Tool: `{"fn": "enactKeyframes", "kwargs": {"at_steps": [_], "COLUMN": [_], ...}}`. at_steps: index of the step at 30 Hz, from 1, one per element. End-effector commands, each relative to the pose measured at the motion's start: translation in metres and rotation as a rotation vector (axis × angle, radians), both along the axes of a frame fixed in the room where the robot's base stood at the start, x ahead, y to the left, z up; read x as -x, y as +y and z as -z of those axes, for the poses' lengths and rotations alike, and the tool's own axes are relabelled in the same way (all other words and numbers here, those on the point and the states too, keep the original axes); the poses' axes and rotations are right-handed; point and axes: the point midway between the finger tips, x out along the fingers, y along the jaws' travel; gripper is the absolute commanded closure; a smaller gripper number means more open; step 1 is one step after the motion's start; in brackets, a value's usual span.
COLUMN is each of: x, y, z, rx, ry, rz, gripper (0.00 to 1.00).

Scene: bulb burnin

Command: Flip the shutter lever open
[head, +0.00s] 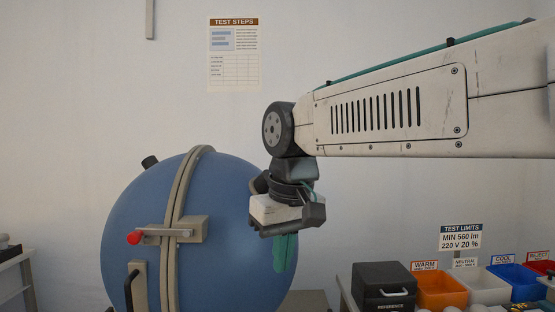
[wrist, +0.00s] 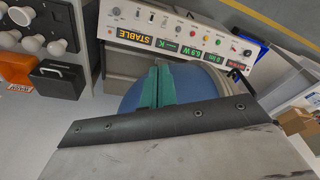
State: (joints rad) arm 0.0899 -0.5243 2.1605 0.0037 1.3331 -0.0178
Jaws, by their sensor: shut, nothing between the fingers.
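The shutter lever (head: 160,232) is a grey bar with a red knob (head: 134,237) at its left end. It lies about level across the front of the large blue sphere (head: 225,205), joined to a grey block by the sphere's vertical band. My gripper (head: 286,255) points down at the sphere's right side, to the right of the lever and apart from it. Its teal fingers are together and empty. In the wrist view the shut fingers (wrist: 156,88) stand before the blue sphere (wrist: 195,78); I cannot make out the lever there.
A dark handle (head: 130,287) sits low on the sphere. At the right are a black box (head: 384,285), an orange bin (head: 440,290) and a blue bin (head: 515,279). The wrist view shows a control panel (wrist: 180,28) with lit displays and cardboard boxes (wrist: 300,122).

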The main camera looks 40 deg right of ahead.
Motion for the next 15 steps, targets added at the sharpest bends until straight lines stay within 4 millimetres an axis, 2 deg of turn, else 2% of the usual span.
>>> {"fn": "enactKeyframes", "kwargs": {"at_steps": [1,6,10,12,15], "x": [-0.031,-0.117,-0.173,-0.197,-0.222], "y": [-0.011,-0.053,-0.091,-0.111,-0.134], "z": [-0.03,-0.118,-0.17,-0.19,-0.21], "rx": [0.0,0.005,0.011,0.016,0.022], "ry": [-0.014,-0.066,-0.103,-0.121,-0.144], "rz": [0.024,0.088,0.135,0.156,0.181], "gripper": [1.0,1.0,1.0,1.0,1.0]}}
